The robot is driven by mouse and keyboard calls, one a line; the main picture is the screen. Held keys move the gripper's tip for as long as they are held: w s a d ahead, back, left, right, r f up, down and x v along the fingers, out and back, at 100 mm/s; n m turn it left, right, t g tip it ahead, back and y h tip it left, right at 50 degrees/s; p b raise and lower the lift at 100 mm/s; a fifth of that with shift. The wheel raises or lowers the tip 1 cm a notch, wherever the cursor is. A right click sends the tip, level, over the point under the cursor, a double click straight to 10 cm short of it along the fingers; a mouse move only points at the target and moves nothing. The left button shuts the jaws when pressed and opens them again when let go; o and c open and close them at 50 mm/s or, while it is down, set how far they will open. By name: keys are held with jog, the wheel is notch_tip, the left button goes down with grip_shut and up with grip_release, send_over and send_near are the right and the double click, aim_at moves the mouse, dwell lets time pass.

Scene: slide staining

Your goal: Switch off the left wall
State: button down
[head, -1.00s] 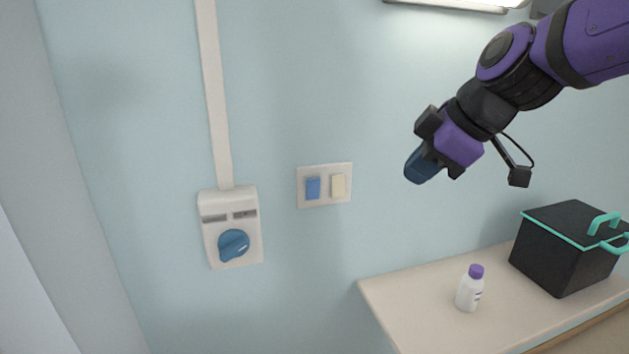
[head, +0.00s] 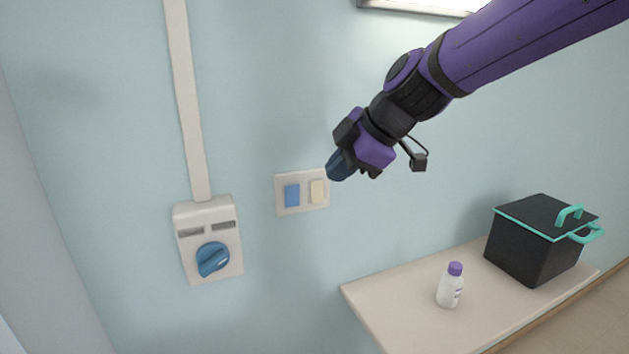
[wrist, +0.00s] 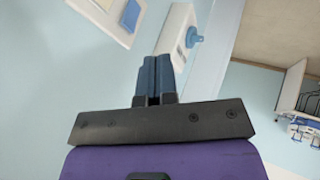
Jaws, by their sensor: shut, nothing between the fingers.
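A cream wall plate (head: 304,207) holds two rocker switches, a blue one (head: 292,195) on the left and a cream one (head: 317,191) on the right. My gripper (head: 338,166) is shut and empty, just right of and slightly above the plate in the head view; whether it touches the wall cannot be told. In the wrist view my gripper (wrist: 156,62) has its dark blue fingers together. The plate (wrist: 104,13) shows at the top left there, with the blue switch (wrist: 130,14) partly cut off.
A white control box (head: 190,215) with a blue rotary knob (head: 212,259) is on the wall left of the plate; a white conduit runs up from it. A shelf (head: 400,305) below holds a purple-capped bottle (head: 450,288) and a black lidded box (head: 528,250).

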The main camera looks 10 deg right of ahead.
aim_at(290, 190)
jog(key=x, duration=0.3)
jog(key=w+x, duration=0.1)
jog(key=x, duration=0.3)
jog(key=w+r+x, duration=0.1)
jog(key=x, duration=0.2)
jog(key=shift+w+a+f, duration=0.15)
jog(key=shift+a+f, duration=0.05)
jog(key=shift+w+a+r, duration=0.15)
jog(key=shift+w+a, duration=0.05)
jog(key=shift+w, duration=0.45)
jog(key=shift+w+a, duration=0.1)
jog(key=shift+w, duration=0.2)
jog(key=shift+r, duration=0.2)
jog(key=shift+r, duration=0.65)
